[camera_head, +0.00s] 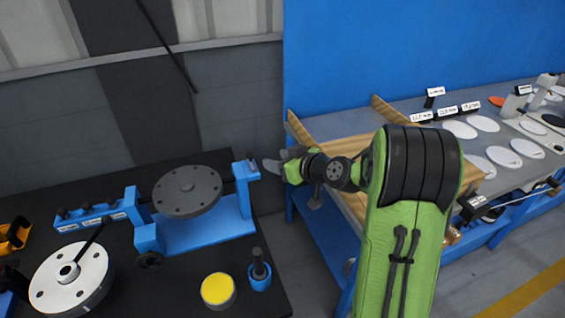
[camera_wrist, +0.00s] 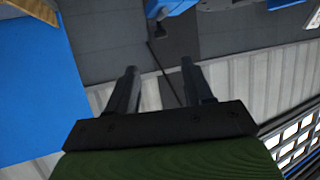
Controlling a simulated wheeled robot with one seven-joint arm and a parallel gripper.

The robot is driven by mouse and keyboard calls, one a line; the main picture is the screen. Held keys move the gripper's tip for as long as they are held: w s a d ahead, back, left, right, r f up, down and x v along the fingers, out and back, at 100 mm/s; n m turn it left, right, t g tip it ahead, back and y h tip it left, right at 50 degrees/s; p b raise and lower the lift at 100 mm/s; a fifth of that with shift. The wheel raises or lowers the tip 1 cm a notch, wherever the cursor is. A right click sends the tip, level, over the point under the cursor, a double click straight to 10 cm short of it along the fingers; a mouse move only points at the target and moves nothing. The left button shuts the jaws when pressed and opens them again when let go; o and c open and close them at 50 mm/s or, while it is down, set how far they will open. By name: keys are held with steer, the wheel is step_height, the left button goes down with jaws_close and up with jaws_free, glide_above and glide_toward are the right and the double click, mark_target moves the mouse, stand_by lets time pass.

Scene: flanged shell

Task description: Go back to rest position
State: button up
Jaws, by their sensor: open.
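My green and black arm reaches in from the lower right in the head view. My gripper (camera_head: 272,167) is at its end, over the gap between the dark table and the blue bench, close to the right end of the blue fixture (camera_head: 205,232). In the wrist view my gripper (camera_wrist: 160,78) has its two dark fingers apart, with nothing between them. A dark grey flanged disc (camera_head: 187,190) sits in the blue fixture, apart from the gripper.
The dark table (camera_head: 190,290) holds a white flanged disc (camera_head: 70,280), a yellow-topped round pot (camera_head: 217,289) and a blue cup with a dark tool (camera_head: 259,272). The blue bench at right carries a wooden frame (camera_head: 350,125) and several white discs (camera_head: 502,157). A blue panel (camera_head: 400,50) stands behind.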

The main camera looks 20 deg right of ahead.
steer(key=shift+s+d+r, duration=0.2)
steer(key=shift+s+r, duration=0.05)
steer(key=shift+s, duration=0.35)
steer(key=s+a+r+g+h, duration=0.1)
steer(key=s+a+r+g, duration=0.1)
steer(key=s+a, duration=0.35)
steer(key=s+a+r+g+h, duration=0.1)
steer(key=s+a+r+g, duration=0.15)
steer(key=s, duration=0.55)
steer(key=s+d+f+m+g+h, duration=0.1)
steer(key=s+d+m+g+h, duration=0.1)
steer(key=s, duration=1.6)
steer(key=shift+d+f+m+h, duration=0.2)
steer(key=shift+m+h, duration=0.3)
steer(key=shift+m, duration=0.7)
steer(key=shift+s+g, duration=0.1)
steer(key=shift+g, duration=0.15)
